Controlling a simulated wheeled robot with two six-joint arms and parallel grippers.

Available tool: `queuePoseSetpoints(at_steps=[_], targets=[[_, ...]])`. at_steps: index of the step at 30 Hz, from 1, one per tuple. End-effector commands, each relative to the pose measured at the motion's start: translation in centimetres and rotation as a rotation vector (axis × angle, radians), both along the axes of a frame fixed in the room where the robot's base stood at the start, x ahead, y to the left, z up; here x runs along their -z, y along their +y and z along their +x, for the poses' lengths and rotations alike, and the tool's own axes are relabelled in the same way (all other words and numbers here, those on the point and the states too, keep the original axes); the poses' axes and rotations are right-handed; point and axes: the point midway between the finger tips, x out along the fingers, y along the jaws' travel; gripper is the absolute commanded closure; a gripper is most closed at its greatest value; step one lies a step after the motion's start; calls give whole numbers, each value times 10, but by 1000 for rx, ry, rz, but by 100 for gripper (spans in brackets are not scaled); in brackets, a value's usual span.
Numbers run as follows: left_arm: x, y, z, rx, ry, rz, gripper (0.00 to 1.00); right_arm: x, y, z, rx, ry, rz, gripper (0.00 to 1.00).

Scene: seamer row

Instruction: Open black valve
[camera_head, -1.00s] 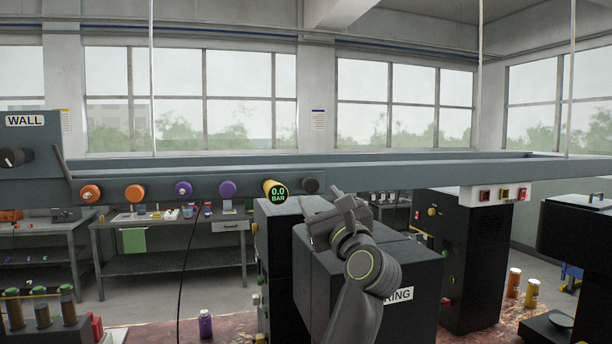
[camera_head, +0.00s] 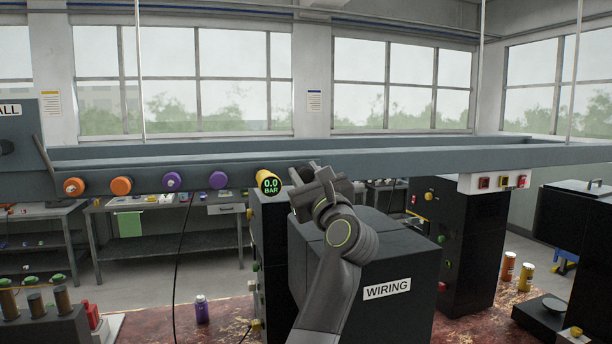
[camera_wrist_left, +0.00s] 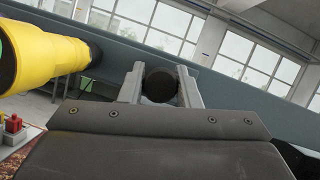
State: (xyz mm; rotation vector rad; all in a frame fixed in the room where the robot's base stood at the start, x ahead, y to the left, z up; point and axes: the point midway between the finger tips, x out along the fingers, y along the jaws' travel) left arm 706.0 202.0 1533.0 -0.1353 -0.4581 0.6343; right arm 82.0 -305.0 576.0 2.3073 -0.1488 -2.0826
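The black valve, a round dark knob (camera_wrist_left: 161,84), is on the grey beam and shows between my left fingers in the left wrist view. In the head view my left gripper hides it. My left gripper (camera_head: 308,174) is at the beam just right of the yellow gauge (camera_head: 268,182), which reads 0.0 BAR. In the left wrist view the gripper (camera_wrist_left: 161,90) has its fingers apart, one on each side of the knob. I cannot tell whether they touch it. My right gripper is not in view.
The yellow gauge body (camera_wrist_left: 45,62) is close on the left in the wrist view. A black box labelled WIRING (camera_head: 390,315) stands below my arm.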

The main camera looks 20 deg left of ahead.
Motion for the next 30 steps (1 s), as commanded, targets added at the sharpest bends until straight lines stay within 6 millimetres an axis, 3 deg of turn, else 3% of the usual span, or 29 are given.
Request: queuePoseSetpoints(at_steps=[4,20,21,26,30], targets=[[1,0,0,0,1,-1,100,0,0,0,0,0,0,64],[2,-8,-11,-1,4,-1,100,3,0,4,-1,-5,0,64],[2,-8,-11,-1,4,-1,69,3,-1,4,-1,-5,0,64],[1,-8,-11,0,3,-1,48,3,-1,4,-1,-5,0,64],[1,-8,-11,-1,2,-1,48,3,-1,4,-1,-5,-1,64]])
